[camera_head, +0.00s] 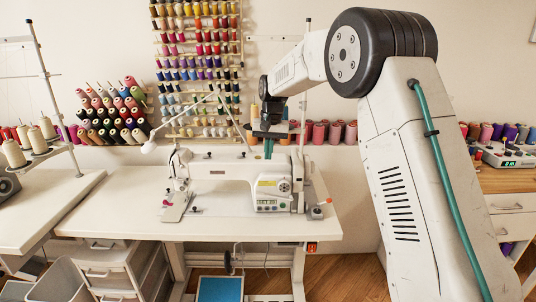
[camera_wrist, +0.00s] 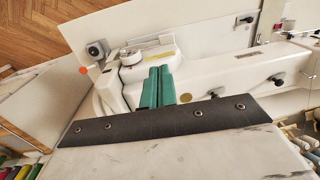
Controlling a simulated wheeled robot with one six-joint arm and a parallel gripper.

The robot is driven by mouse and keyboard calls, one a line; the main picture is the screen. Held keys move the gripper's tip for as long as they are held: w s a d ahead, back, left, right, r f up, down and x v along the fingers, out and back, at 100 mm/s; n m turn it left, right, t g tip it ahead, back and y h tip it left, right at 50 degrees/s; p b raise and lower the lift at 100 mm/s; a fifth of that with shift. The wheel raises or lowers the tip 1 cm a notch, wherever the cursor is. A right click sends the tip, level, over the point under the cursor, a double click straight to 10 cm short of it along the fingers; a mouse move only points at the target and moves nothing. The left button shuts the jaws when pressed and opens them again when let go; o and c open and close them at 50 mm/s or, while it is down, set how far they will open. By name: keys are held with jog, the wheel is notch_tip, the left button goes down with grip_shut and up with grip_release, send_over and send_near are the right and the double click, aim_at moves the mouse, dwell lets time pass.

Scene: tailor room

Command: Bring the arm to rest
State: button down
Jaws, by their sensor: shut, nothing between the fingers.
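My gripper (camera_head: 268,148) hangs at the end of my arm above the back of the white sewing machine in the head view. Its two green fingers (camera_wrist: 157,86) are pressed together in the wrist view, with nothing between them. The sewing machine (camera_head: 232,172) stands on a white table (camera_head: 110,205). In the wrist view the machine's white body (camera_wrist: 215,75) lies beyond and below the fingers. I cannot tell the exact gap between fingertips and machine.
A rack of thread spools (camera_head: 200,65) hangs on the wall behind. Cone spools (camera_head: 112,115) stand at left, and red spools (camera_head: 335,132) line the back of the table. A thread stand (camera_head: 55,95) rises at left. A wooden counter (camera_head: 505,181) is at right.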

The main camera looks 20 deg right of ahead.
dwell(0.4)
jog(key=s+d+r+n, duration=0.1)
jog(key=s+r, duration=0.2)
jog(key=s, duration=2.1)
jog(key=s+d+r+n+t+h, duration=0.1)
jog(key=s+r+n, duration=0.1)
jog(key=s, duration=2.3)
jog(key=shift+s+d+r, duration=0.2)
jog(key=shift+d+r, duration=0.1)
jog(key=shift+r, duration=0.4)
jog(key=shift+d, duration=0.1)
